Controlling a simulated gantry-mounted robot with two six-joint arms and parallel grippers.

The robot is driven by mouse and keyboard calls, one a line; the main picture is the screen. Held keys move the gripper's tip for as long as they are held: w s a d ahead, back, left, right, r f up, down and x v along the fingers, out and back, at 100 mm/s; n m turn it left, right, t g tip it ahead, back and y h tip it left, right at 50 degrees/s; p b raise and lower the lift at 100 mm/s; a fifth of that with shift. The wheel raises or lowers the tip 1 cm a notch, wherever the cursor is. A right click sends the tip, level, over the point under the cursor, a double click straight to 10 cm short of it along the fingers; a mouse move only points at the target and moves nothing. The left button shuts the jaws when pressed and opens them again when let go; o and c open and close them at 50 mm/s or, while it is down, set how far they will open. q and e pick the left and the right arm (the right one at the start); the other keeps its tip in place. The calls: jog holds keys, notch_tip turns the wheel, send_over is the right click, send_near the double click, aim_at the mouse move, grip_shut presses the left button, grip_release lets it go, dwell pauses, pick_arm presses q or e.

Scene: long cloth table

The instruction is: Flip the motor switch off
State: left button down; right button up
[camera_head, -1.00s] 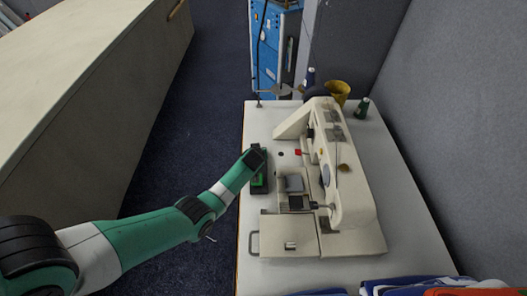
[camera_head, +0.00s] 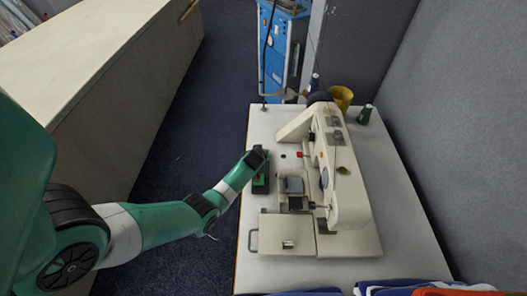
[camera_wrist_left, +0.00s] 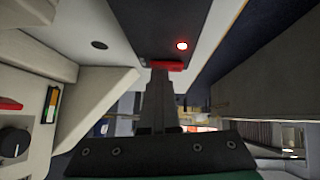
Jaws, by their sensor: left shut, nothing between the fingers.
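A dark panel (camera_wrist_left: 190,18) with a lit red lamp (camera_wrist_left: 181,45) and a red switch bar (camera_wrist_left: 166,65) shows in the left wrist view. I take this bar to be the motor switch. My left gripper (camera_wrist_left: 163,76) is shut and empty. Its fingertips are at the red bar in the picture; I cannot tell whether they touch it. In the head view my left gripper (camera_head: 261,182) is low over the left edge of the table, beside the sewing machine (camera_head: 333,165). My arm and gripper hide the switch there. My right gripper is not in view.
A grey partition (camera_head: 470,130) stands at the right. Dark floor (camera_head: 185,140) is clear at the left.

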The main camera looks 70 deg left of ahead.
pick_arm(q)
jog(key=shift+s+d+f, duration=0.1)
jog(key=shift+s+f, duration=0.35)
jog(key=shift+f, duration=0.05)
notch_tip(320, 180, up, 5)
jog(key=p, duration=0.4)
jog(key=shift+w+r, duration=0.1)
jog(key=shift+w, duration=0.05)
jog(key=w+p+v, duration=0.1)
jog(key=p+v, duration=0.6)
jog(key=v, duration=0.2)
jog(key=shift+d+r, duration=0.3)
jog(key=shift+r, duration=0.05)
